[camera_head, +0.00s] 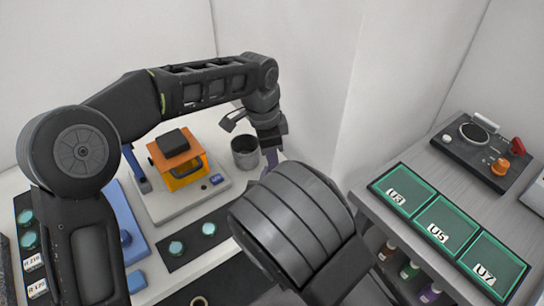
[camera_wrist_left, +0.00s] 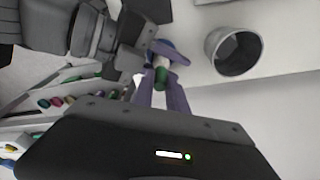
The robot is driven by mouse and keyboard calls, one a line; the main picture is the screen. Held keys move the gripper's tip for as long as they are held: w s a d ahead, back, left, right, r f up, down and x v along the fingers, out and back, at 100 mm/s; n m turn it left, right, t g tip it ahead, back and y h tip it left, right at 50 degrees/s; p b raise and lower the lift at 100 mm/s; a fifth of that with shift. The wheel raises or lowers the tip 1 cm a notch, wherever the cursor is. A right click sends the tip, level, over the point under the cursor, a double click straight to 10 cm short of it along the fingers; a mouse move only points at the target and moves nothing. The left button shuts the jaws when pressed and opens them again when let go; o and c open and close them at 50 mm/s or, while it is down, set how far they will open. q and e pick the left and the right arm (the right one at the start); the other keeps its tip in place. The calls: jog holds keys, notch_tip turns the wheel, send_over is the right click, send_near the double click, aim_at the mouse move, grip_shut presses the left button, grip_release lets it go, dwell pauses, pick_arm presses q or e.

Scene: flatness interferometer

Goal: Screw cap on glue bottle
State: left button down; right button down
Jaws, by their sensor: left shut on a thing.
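My left gripper (camera_head: 270,158) hangs at the end of its arm, right of the grey bin in the head view. In the left wrist view its purple fingers (camera_wrist_left: 163,95) are shut on a small green piece with a white end, which looks like the glue bottle (camera_wrist_left: 162,78). A purple-blue finger of my right gripper (camera_wrist_left: 170,52) lies across the white end; I cannot tell if they touch. My right arm hides the right gripper in the head view, and its jaw state is unclear. I cannot make out the cap.
A grey bin (camera_head: 244,152) stands beside an orange-topped instrument (camera_head: 176,155). A dark mat (camera_head: 192,247) holds teal discs. At right, green trays U3, U5 and U7 (camera_head: 438,232) lie before a black control panel (camera_head: 485,148). Several bottles (camera_head: 410,269) stand on a shelf below.

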pick_arm(q)
jog(key=shift+f, duration=0.45)
jog(key=m+g, duration=0.1)
jog(key=m, duration=1.1)
jog(key=shift+m+y, duration=0.3)
jog(key=shift+m, duration=0.1)
jog(key=m, duration=0.5)
jog(key=shift+d+g+y, duration=0.1)
jog(key=shift+g+y, duration=0.2)
jog(key=shift+g, duration=0.1)
jog(key=m, duration=0.5)
jog(key=shift+y, duration=0.3)
jog(key=shift+w+m, duration=0.1)
jog(key=shift+m, duration=0.3)
